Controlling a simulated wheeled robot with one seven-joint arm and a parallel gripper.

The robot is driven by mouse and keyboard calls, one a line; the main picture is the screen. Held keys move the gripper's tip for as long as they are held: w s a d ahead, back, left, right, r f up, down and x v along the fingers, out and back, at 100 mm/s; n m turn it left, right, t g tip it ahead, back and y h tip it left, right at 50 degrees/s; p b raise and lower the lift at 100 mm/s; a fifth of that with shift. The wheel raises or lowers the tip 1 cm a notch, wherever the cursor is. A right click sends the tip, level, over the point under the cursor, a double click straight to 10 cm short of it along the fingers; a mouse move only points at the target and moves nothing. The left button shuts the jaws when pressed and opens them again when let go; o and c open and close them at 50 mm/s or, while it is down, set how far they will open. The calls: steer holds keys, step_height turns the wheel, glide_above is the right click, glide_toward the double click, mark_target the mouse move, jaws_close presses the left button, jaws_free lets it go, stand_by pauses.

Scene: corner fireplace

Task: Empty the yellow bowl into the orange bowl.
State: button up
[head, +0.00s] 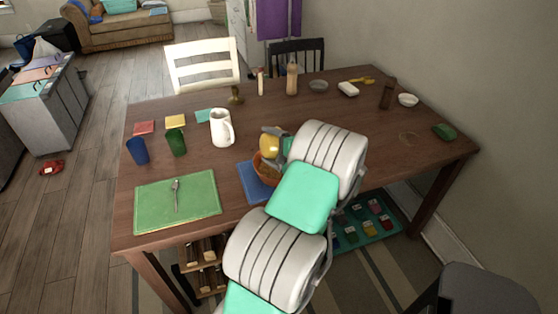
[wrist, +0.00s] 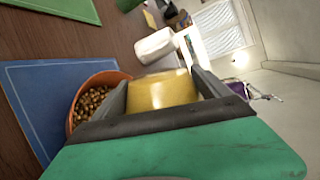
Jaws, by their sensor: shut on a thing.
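The yellow bowl (wrist: 160,92) is held between the two fingers of my gripper (wrist: 160,95), seen in the wrist view. In the head view the yellow bowl (head: 269,146) looks tipped on its side, above the orange bowl. The orange bowl (wrist: 90,78) stands on a blue mat (wrist: 40,105) and holds many small brown pieces (wrist: 92,103). In the head view the orange bowl (head: 260,172) is partly hidden by my arm and gripper (head: 271,140). The inside of the yellow bowl is hidden, so I cannot tell whether anything is in it.
A white pitcher (head: 221,128), a green cup (head: 176,142) and a blue cup (head: 137,151) stand to the left on the wooden table. A green mat (head: 150,205) with a utensil (head: 175,194) lies at the front left.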

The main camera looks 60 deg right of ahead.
steer(key=shift+s+d+r+m, duration=0.1)
steer(key=shift+s+d+m, duration=0.15)
steer(key=shift+m, duration=0.15)
stand_by(0.5)
